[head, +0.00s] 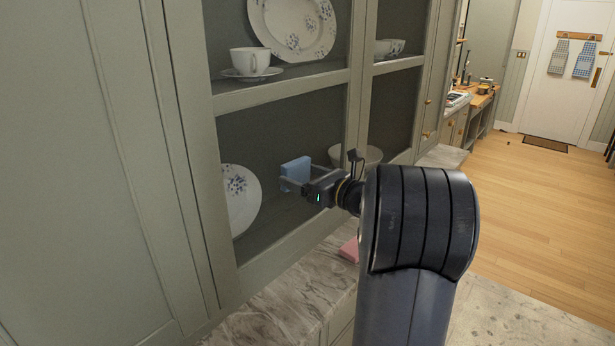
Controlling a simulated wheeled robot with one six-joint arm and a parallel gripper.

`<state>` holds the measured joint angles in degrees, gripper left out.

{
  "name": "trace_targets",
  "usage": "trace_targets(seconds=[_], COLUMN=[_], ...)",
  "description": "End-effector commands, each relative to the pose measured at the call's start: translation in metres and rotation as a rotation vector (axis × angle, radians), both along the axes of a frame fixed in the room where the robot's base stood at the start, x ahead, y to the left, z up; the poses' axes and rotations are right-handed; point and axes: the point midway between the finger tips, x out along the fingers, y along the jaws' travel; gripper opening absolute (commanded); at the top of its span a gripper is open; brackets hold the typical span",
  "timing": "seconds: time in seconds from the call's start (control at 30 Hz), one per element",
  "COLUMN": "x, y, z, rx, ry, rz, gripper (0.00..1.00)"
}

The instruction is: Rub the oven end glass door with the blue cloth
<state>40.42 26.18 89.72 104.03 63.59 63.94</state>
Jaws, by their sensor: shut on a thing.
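The blue cloth (296,169) looks like a small light-blue folded block. My gripper (297,181) is shut on it, with the fingers on either side. It is held upright in front of the lower left pane of a grey-green display cabinet (281,87), above the counter. I cannot tell whether the cloth touches the pane. No oven can be made out in the head view. My own arm hides part of the counter and the lower right of the cabinet.
A marble counter (281,304) runs below the cabinet, with a pink block (350,249) on it. Behind the panes are a cup (249,61), a large plate (291,25), a lower plate (240,199) and bowls. Open wooden floor (530,215) lies at right, towards a white door (567,85).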

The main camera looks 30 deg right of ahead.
Motion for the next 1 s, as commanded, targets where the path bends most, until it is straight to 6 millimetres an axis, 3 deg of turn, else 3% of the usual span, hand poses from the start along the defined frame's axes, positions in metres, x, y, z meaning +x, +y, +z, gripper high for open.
trace_targets(seconds=[0.23, 1.0], x=[-0.007, -0.022], y=[0.022, 0.058], z=[-0.001, 0.000], rx=[-0.001, -0.001], ry=[-0.001, 0.000], rz=[0.002, 0.000], gripper=[0.63, 0.63])
